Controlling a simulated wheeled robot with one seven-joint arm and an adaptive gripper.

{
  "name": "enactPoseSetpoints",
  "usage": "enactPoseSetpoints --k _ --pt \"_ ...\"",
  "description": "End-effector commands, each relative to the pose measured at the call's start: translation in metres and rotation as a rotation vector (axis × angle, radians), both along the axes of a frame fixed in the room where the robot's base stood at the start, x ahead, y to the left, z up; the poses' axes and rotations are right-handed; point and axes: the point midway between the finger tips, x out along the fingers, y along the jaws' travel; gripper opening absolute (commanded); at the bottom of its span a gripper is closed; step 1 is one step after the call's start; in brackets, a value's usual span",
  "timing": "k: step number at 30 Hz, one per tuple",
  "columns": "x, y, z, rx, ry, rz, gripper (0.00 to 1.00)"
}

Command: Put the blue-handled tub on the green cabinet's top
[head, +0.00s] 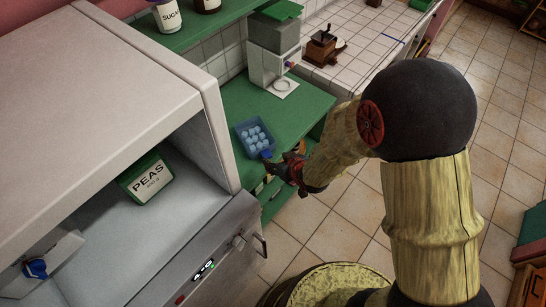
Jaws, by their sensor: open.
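A blue tub (241,131) holding several pale round things sits on the green cabinet's top (291,116), near its front edge. A small blue handle (266,155) sticks out at the tub's near side. My gripper (272,164) is open, right at the handle at the front edge of the green top. I cannot tell whether its fingers still touch the handle. The dark gripper hides part of the cabinet's front.
A coffee machine (270,64) stands behind the tub. A white appliance housing (105,70) rises at the left, with a green peas tin (147,179) under it. A blue knob (35,268) shows at lower left. Tiled floor is open at the right.

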Motion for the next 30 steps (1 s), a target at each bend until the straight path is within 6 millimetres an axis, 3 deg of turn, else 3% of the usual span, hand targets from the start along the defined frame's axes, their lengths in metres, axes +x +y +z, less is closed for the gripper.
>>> enactPoseSetpoints --k 7,13,16,20,23,26,30 --pt "-0.012 -0.007 0.014 -0.001 0.000 0.001 0.48" --pt "-0.013 -0.009 0.017 -0.002 -0.001 -0.002 0.48" --pt "-0.007 -0.018 0.031 -0.015 -0.003 -0.025 0.48" --pt "0.001 -0.052 0.081 -0.060 0.005 -0.107 0.48" --pt "-0.007 -0.090 0.133 -0.097 0.030 -0.199 0.48" --pt "-0.030 -0.126 0.183 -0.118 0.067 -0.289 0.48" --pt "-0.084 -0.165 0.243 -0.122 0.134 -0.398 0.48"
